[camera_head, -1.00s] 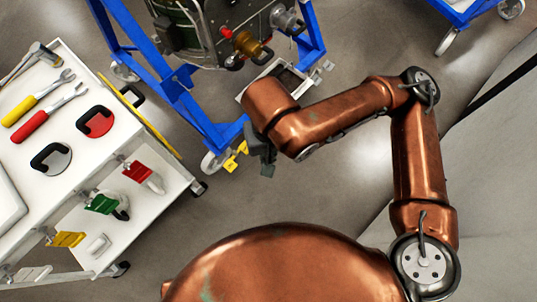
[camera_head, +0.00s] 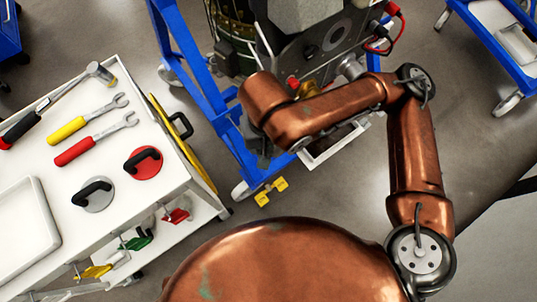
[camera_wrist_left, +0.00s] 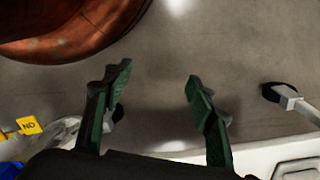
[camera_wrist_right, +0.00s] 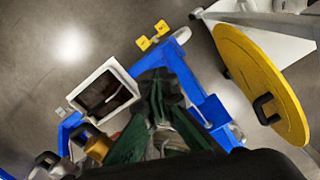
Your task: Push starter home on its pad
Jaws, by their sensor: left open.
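The engine (camera_head: 310,45) hangs in a blue stand (camera_head: 200,75). On its near side are a grey cylindrical unit (camera_head: 350,68) and a brass-coloured unit (camera_head: 307,89), partly hidden by my right arm. Both also show in the right wrist view, brass (camera_wrist_right: 97,148) and grey (camera_wrist_right: 48,162). I cannot tell which unit is the starter, and its pad is not clearly visible. My right gripper (camera_wrist_right: 157,78) looks shut and empty, its fingertips together over the stand, beside the brass unit in the picture. My left gripper (camera_wrist_left: 158,80) is open and empty over the floor.
A white tray (camera_wrist_right: 72,98) is fixed to the stand near my right gripper. A white tool cart (camera_head: 110,170) with wrenches, a hammer and handled discs stands at left. A yellow disc (camera_wrist_right: 255,85) is on its side. Another blue cart (camera_head: 480,30) is at top right.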

